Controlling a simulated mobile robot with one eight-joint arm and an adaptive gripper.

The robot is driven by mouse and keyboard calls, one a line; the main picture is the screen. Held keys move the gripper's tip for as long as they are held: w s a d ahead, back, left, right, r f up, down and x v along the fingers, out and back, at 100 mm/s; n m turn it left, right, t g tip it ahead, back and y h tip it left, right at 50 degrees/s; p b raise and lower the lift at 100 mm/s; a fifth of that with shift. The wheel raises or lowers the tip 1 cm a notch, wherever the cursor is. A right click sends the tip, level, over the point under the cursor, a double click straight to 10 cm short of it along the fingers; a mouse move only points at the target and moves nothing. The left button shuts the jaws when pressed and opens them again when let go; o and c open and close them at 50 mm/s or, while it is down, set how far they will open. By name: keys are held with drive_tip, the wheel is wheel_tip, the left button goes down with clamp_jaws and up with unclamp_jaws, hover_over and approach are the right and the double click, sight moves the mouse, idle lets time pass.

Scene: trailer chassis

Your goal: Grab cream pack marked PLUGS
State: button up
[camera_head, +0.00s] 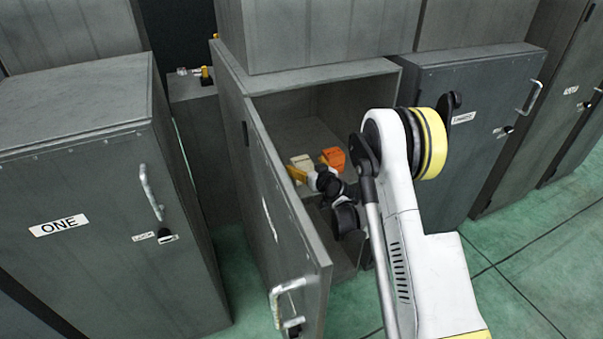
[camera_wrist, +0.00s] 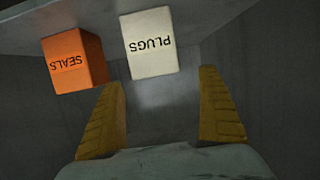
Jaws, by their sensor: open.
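The cream pack marked PLUGS (camera_wrist: 149,43) stands on a shelf inside the open cabinet, its label upside down in the wrist view. It also shows in the head view (camera_head: 302,161), partly hidden behind my gripper (camera_head: 296,174). In the wrist view my gripper (camera_wrist: 168,112) is open, its two yellow fingers apart and empty. The pack lies ahead of the fingers, above the gap between them in the picture and nearer the left finger. I see no contact between them.
An orange pack marked SEALS (camera_wrist: 75,60) stands left of the cream pack in the wrist view and right of it in the head view (camera_head: 333,158). The shelf (camera_wrist: 215,17) has free room. The open cabinet door (camera_head: 271,217) stands close left of my arm.

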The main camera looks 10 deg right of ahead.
sight(303, 162)
drive_tip(key=b+x, duration=0.1)
drive_tip(key=x, duration=0.1)
drive_tip(key=b+x, duration=0.1)
drive_tip(key=x, duration=0.1)
drive_tip(key=shift+d+f, duration=0.2)
drive_tip(key=shift+f, duration=0.15)
drive_tip(key=shift+w, duration=0.4)
drive_tip(key=shift+r, duration=0.1)
drive_tip(key=shift+c, duration=0.3)
drive_tip(key=c, duration=1.4)
